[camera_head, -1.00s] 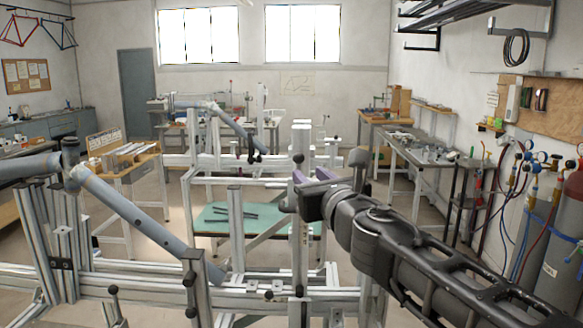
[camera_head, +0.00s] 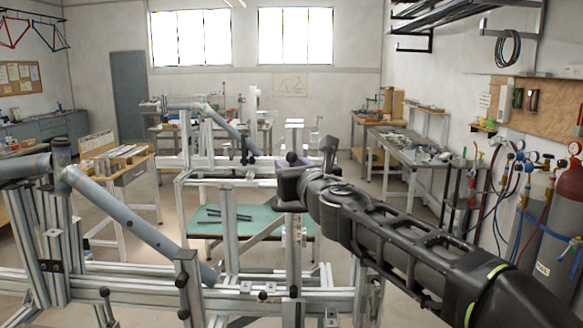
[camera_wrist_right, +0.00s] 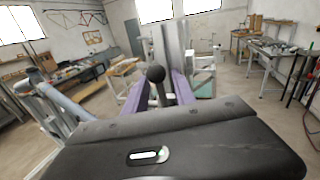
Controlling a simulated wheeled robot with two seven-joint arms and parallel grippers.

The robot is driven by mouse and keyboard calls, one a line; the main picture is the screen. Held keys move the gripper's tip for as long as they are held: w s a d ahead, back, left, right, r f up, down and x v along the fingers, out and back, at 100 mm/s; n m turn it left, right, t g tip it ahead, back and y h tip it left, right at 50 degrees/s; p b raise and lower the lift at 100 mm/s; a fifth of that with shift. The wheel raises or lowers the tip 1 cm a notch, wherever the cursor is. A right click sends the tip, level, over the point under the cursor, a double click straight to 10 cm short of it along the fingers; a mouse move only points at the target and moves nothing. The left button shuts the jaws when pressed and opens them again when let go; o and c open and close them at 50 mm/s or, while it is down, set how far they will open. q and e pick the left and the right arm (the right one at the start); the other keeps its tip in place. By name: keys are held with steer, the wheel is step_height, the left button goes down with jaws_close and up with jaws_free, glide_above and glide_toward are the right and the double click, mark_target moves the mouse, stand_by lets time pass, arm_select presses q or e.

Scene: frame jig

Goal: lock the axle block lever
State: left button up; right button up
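In the right wrist view, a lever with a round black knob (camera_wrist_right: 156,73) stands in front of an upright aluminium post (camera_wrist_right: 170,45). The purple fingers of my right gripper (camera_wrist_right: 164,88) lie on either side of the lever's stem, with a visible gap between them. I cannot tell whether either finger touches the lever. In the head view, my right gripper (camera_head: 292,164) is at the upper part of the post (camera_head: 294,138), in the middle of the picture. The gripper's dark body hides the lever and most of the axle block there. My left gripper is out of view.
A grey-blue tube (camera_head: 130,220) slopes across the aluminium jig frame (camera_head: 150,292) at left. A green-topped table (camera_head: 260,222) with dark bars stands behind the post. Benches and gas cylinders (camera_head: 563,215) line the right side, with open floor between.

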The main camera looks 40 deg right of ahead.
steer(key=shift+c, duration=0.4)
steer(key=c, duration=0.6)
steer(key=shift+r, duration=0.1)
jaws_close()
